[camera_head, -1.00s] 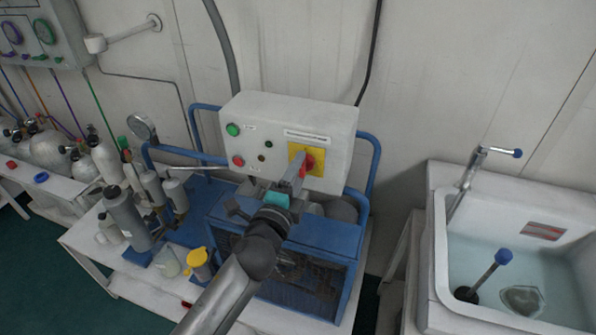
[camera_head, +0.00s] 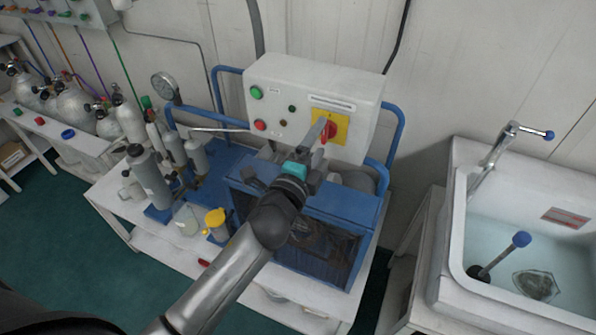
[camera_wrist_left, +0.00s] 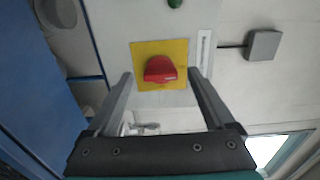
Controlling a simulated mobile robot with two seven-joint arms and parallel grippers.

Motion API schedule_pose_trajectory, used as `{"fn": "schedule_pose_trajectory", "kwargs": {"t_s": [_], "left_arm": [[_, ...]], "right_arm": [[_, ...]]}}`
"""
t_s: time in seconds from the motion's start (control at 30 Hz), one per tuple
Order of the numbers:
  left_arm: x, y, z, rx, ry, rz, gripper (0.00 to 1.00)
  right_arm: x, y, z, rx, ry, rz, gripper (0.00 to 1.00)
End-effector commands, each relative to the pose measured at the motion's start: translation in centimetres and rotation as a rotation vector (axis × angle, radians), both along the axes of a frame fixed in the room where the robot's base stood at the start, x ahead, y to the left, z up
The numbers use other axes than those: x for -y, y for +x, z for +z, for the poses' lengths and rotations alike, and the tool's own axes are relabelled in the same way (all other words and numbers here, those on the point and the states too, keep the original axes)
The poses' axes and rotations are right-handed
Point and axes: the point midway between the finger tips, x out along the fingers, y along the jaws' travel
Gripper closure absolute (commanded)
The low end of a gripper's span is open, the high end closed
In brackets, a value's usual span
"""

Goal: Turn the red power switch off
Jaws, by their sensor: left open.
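The red power switch (camera_head: 331,130) is a rotary knob on a yellow square plate (camera_head: 342,126). It sits at the right side of the white control box (camera_head: 262,70). In the left wrist view the red knob (camera_wrist_left: 161,70) is ahead of the fingers, and the yellow plate (camera_wrist_left: 178,48) surrounds it. My left gripper (camera_head: 318,138) is in front of the box, close to the knob and partly covering it in the head view. Its two fingers (camera_wrist_left: 161,92) are spread, one on each side of the knob, with nothing between them gripped. My right gripper is not seen.
The box also carries a green button (camera_head: 256,92) and a red button (camera_head: 260,125). A blue frame (camera_head: 396,135) surrounds the compressor below. Grey bottles (camera_head: 149,178) stand at left and a sink (camera_head: 460,235) stands at right.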

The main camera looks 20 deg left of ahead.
Motion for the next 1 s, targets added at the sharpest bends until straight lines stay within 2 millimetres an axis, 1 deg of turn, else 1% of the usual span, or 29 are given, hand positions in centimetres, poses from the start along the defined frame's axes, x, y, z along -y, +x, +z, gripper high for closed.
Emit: {"fn": "schedule_pose_trajectory", "kwargs": {"t_s": [0.03,0.2,0.6,0.8,1.0], "left_arm": [[0.0,-0.8,-0.1,-0.002,0.0,0.0,0.12],[-0.2,-3.7,-0.1,-0.003,0.0,0.0,0.12],[-0.4,-10.0,-0.2,-0.003,-0.002,0.002,0.12],[-0.5,-12.3,-0.1,-0.002,-0.002,0.002,0.12],[-0.5,-13.5,0.0,-0.001,0.0,0.001,0.12]], "right_arm": [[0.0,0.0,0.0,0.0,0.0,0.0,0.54],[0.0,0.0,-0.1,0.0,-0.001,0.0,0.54],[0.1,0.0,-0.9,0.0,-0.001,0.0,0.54],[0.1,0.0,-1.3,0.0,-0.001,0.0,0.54],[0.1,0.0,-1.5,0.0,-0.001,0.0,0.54]]}}
